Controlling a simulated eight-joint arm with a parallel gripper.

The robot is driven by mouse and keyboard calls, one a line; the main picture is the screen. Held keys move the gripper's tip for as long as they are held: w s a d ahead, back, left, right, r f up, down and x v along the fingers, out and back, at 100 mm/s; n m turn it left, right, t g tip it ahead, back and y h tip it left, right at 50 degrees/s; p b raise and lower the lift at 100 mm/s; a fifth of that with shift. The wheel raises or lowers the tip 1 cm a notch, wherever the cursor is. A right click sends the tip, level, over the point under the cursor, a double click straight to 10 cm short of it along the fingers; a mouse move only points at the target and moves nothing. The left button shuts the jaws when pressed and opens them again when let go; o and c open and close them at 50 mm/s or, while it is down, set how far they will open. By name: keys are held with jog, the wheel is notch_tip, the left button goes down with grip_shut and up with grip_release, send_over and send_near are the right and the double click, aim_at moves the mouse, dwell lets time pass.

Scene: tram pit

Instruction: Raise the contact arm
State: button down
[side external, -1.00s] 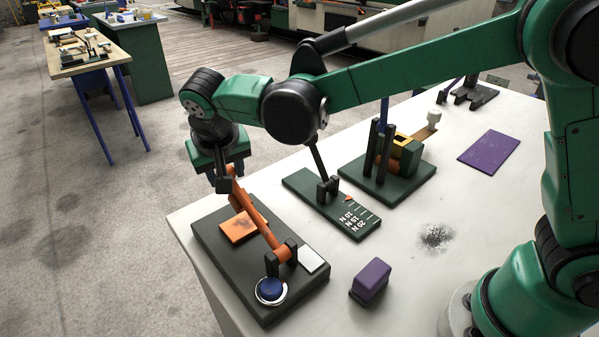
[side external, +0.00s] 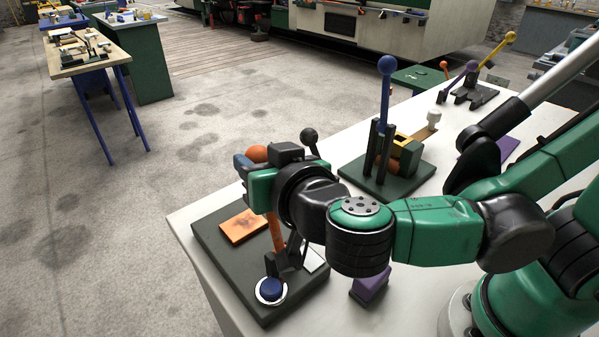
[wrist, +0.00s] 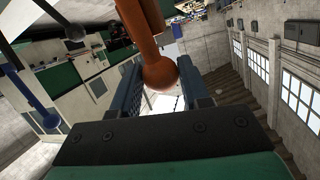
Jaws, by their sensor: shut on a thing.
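The contact arm (side external: 277,232) is an orange lever with a round knob, hinged on a dark base (side external: 208,246). It now stands steeply up from its pivot. Its orange knob (side external: 257,153) shows at the top, beside my gripper (side external: 252,168). In the wrist view the knob (wrist: 160,73) sits between the two blue fingers of my gripper (wrist: 163,88), which is shut on the arm's end. My wrist hides much of the lever's middle and part of the pivot bracket in the side view.
The base carries an orange pad (side external: 244,224) and a blue button (side external: 270,289). A purple block (side external: 371,285) stands close by, partly behind my wrist. A blue-knobbed lever (side external: 385,90) and a black-knobbed one (side external: 309,136) rise behind. Open floor lies left of the table.

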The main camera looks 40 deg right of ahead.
jog(key=shift+s+r+t, duration=0.1)
jog(key=shift+s+t, duration=1)
jog(key=shift+s, duration=0.4)
jog(key=shift+c, duration=2.1)
grip_release()
notch_tip(320, 180, up, 20)
